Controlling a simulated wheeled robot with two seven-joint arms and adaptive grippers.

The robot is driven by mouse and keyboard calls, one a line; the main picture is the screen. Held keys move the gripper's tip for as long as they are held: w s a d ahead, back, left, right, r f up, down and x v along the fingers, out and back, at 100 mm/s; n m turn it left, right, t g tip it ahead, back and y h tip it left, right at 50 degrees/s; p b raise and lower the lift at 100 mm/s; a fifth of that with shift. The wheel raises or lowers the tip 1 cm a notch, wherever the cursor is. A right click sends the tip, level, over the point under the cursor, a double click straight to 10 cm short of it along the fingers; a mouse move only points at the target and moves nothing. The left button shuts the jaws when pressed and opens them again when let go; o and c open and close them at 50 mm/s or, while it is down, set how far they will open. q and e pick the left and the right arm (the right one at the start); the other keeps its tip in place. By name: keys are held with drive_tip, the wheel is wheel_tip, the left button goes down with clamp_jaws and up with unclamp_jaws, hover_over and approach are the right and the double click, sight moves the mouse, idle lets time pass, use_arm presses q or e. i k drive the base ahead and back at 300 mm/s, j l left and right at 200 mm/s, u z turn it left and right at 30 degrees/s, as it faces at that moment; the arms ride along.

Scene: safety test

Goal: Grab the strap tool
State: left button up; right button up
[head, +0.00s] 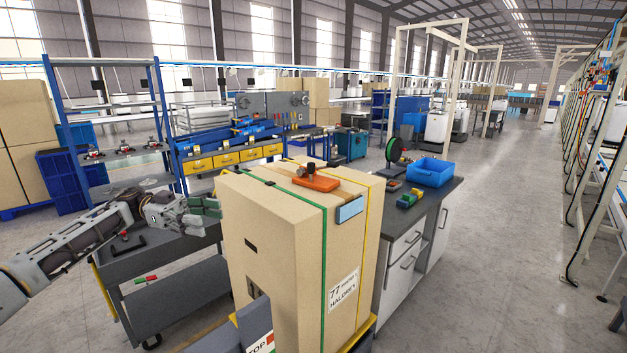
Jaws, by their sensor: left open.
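An orange tool with a dark knob (316,182), which looks like the strap tool, lies on top of a tall cardboard box (275,235). The box has a green strap and a yellow strap around it. My left gripper (212,207) is open and empty, left of the box and somewhat lower than its top. It is well apart from the tool, with its fingers pointing right toward the box. My right gripper is not in view.
A dark cart (160,292) stands under my left arm. Right of the box, a grey-topped bench (440,192) holds a blue bin (430,172) and a green spool (397,149). A grey part labelled TOP (258,343) stands at the box's front. The floor at right is clear.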

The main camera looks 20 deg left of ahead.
sight(307, 176)
drive_tip(key=i, duration=1.5)
